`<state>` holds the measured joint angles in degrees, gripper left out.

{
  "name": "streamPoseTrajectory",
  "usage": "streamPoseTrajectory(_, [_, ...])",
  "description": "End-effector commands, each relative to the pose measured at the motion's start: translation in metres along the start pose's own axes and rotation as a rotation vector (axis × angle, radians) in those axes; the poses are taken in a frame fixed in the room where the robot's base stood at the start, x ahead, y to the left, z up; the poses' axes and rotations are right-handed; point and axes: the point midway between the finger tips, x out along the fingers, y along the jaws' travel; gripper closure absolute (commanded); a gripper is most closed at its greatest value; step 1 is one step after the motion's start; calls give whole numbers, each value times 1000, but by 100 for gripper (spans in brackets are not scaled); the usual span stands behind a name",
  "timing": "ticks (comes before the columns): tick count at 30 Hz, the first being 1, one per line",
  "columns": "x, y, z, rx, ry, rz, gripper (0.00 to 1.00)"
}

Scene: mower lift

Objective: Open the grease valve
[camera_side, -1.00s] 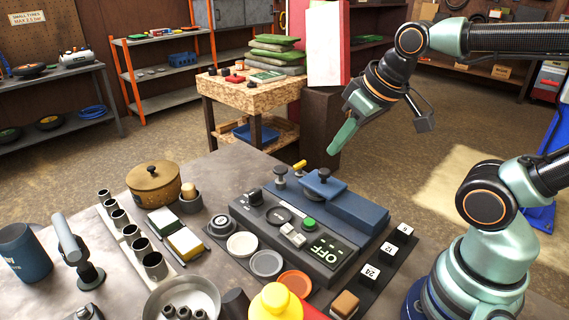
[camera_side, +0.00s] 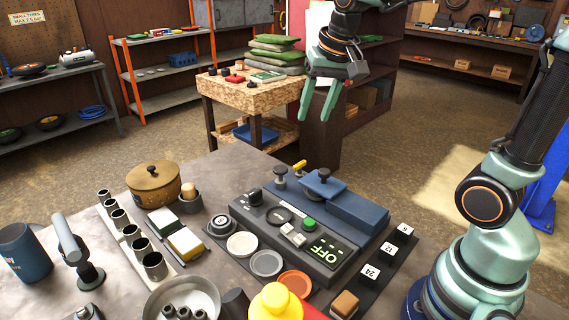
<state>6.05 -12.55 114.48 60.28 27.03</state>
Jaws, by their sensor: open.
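A small yellow handle (camera_side: 300,165) sticks up at the back edge of the bench, behind the control panel; it looks like the grease valve's lever, but no label shows. It stands between a grey knobbed post (camera_side: 280,178) and a blue block with a black knob (camera_side: 323,183). My gripper (camera_side: 316,110) hangs above and behind the yellow handle, pointing down, its two green fingers apart and empty. It touches nothing that I can see.
The control panel (camera_side: 290,228) has a green button and a display reading OFF. Numbered blocks (camera_side: 388,248) stand at its right. A brown pot (camera_side: 153,184), metal cups and sponges (camera_side: 162,221) crowd the left. A wooden side table (camera_side: 252,96) stands behind.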

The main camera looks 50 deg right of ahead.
Motion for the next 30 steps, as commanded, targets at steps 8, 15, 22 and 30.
streamPoseTrajectory(8, [41,3,-67,398,-96,93,52])
streamPoseTrajectory(15, [93,19,-111,734,-155,188,52])
streamPoseTrajectory(22, [130,34,-130,942,-181,254,52])
streamPoseTrajectory(30, [147,39,-130,989,-185,270,52])
